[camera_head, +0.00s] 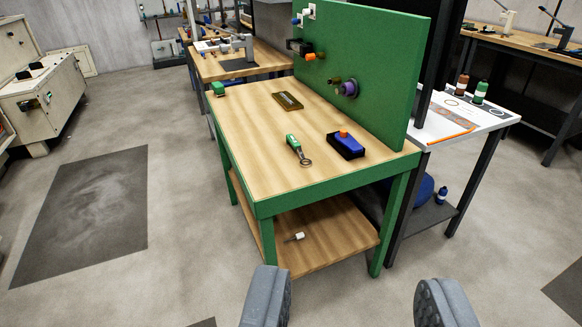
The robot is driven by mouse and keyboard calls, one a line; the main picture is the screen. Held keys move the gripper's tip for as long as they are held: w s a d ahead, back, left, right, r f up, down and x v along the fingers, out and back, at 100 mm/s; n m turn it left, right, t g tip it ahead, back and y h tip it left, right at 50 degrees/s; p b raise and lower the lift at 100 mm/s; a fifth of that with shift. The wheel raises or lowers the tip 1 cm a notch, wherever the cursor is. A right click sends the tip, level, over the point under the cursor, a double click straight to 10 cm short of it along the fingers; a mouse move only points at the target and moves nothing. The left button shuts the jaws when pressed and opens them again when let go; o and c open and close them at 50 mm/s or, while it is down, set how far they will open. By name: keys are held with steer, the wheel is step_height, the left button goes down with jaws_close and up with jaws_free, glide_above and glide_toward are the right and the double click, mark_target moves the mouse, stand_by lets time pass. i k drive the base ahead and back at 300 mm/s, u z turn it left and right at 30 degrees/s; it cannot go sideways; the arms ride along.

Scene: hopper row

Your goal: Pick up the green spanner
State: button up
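The green spanner (293,145) lies on the wooden top of a green-framed workbench (250,125). It has a green handle and a dark metal ring end that points toward the near right. My gripper (355,300) is at the bottom of the view, with its two grey fingers wide apart and nothing between them. It is in front of the bench, apart from the spanner.
Right of the spanner is a blue and black block with an orange knob (346,143). Behind it lies a brown tray (288,100). A green upright panel (375,60) closes the bench's back right side. A small white item (295,237) lies on the lower shelf.

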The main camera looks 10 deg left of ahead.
mark_target(290, 139)
steer(key=z, duration=0.35)
steer(key=k, duration=0.15)
steer(key=u, duration=1.05)
steer(key=i, duration=2.6)
steer(key=z, duration=0.8)
